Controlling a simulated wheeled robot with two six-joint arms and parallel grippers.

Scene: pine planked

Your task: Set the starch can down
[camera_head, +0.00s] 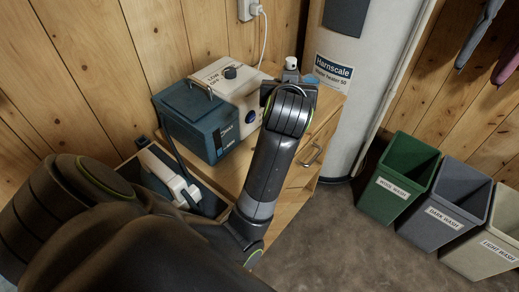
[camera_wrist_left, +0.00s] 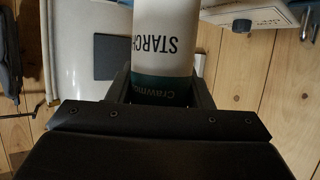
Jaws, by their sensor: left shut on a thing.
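The starch can (camera_wrist_left: 163,40) is white with a teal band and black STARCH lettering, shown inverted in the left wrist view. My left gripper (camera_wrist_left: 161,88) is shut on it, with a finger on each side near the teal band. In the head view my left gripper (camera_head: 288,93) is over the right part of the wooden cabinet (camera_head: 292,180). Only the can's white nozzle top (camera_head: 291,63) clearly shows there; the gripper hides most of the body. I cannot tell whether the can's base touches the cabinet top. My right gripper is not in view.
A blue and white appliance (camera_head: 212,115) with a dial fills the cabinet's left part. A small blue item (camera_head: 311,79) lies behind my gripper. The water heater (camera_head: 340,75) stands behind right. Green (camera_head: 398,185) and grey bins (camera_head: 445,212) stand on the floor to the right.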

